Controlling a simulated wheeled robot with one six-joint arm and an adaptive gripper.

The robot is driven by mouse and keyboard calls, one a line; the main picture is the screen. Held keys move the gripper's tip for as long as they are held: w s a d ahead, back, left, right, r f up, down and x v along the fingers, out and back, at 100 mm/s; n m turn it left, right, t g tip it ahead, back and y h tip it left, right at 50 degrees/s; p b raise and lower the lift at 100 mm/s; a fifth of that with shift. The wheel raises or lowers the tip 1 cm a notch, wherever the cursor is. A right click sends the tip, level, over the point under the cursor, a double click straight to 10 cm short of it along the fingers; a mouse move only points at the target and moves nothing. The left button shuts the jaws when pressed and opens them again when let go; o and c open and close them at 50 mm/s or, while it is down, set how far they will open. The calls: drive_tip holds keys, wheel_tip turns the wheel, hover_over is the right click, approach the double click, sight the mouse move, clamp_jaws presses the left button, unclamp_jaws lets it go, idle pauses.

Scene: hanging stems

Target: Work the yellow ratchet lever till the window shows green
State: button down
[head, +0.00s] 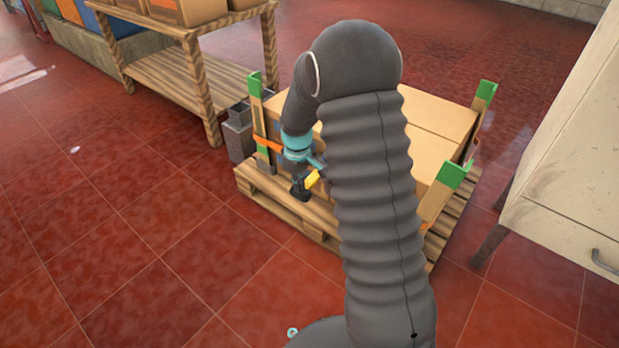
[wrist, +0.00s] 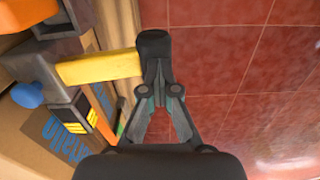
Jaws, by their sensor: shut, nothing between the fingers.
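The yellow lever (wrist: 98,67) extends from a dark grey ratchet body (wrist: 57,52) at the left of the wrist view. In the head view a small part of the yellow lever (head: 313,178) shows beside my arm. My gripper (wrist: 154,45) is shut and empty, its dark fingertips close against the lever's free end; I cannot tell whether they touch. In the head view my gripper (head: 299,187) is small and partly hidden. A blue knob (wrist: 28,95) and a black-and-yellow label (wrist: 73,118) sit on or near the ratchet. I cannot make out a green window.
Cardboard boxes (head: 440,112) stand on a wooden pallet (head: 290,212) with green-topped corner posts (head: 455,175). An orange strap (head: 267,145) runs around them. A wooden shelf (head: 165,78) stands behind at left, a pale cabinet (head: 565,180) at right. The red tiled floor in front is clear.

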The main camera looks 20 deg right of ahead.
drive_tip(key=shift+r+p, duration=0.5)
drive_tip(key=shift+r, duration=0.2)
drive_tip(key=shift+f, duration=0.2)
drive_tip(key=shift+w+d+f+b, duration=0.1)
drive_tip(key=shift+d+f+b, duration=0.05)
drive_tip(key=shift+f+b, duration=1)
drive_tip(key=shift+f, duration=0.4)
